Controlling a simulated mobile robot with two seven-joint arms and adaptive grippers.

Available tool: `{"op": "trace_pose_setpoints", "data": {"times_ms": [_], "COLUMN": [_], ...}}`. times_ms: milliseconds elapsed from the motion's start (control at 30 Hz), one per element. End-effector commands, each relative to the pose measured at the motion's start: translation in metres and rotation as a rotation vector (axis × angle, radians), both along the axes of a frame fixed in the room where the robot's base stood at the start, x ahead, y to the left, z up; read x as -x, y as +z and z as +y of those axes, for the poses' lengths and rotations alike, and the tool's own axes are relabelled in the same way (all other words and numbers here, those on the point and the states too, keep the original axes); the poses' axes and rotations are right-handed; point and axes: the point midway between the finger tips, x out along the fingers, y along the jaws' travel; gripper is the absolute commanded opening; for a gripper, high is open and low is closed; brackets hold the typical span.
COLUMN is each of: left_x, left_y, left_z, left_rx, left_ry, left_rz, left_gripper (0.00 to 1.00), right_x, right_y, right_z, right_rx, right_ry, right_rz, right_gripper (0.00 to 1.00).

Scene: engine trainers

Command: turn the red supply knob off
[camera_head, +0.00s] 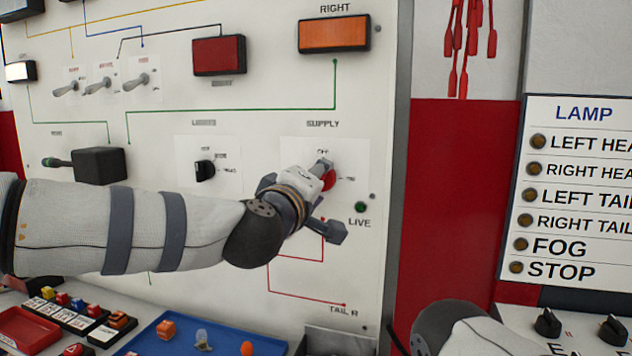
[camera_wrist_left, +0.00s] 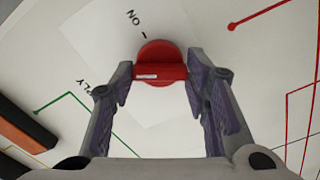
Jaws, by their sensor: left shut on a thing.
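The red supply knob (camera_head: 329,180) sits on the white panel under the SUPPLY label, mostly hidden by my left gripper (camera_head: 323,168) in the head view. In the left wrist view the round red knob (camera_wrist_left: 160,50) has a raised bar with a short white mark on it. My left gripper (camera_wrist_left: 160,78) is shut on this bar, one finger at each end. An ON label (camera_wrist_left: 134,17) with a tick shows above the knob there. A small dark green LIVE lamp (camera_head: 361,207) is below right of the knob. My right gripper is out of view.
The black LIGHTS knob (camera_head: 205,170) and a black box with a green-tipped lever (camera_head: 99,165) are left on the panel. A blue tray (camera_head: 180,335) with small parts lies below. A lamp board (camera_head: 575,190) stands at right. Part of my right arm shows at lower right.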

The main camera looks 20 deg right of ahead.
Motion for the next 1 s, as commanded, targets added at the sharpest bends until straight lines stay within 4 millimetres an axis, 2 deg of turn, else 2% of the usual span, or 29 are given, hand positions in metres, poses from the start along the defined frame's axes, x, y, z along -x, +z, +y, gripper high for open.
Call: {"op": "trace_pose_setpoints", "data": {"times_ms": [500,1000], "left_x": [0.0002,0.0004], "left_y": [-0.0002,0.0], "left_z": [-0.0004,-0.0004], "left_rx": [0.322,0.42], "left_ry": [-0.001,-0.001], "left_rz": [0.218,0.284], "left_gripper": [0.14,0.14], "right_x": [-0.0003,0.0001], "right_y": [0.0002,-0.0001], "right_z": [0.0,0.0], "right_rx": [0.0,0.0], "right_ry": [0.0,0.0], "right_rz": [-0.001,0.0], "right_gripper": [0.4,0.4]}}
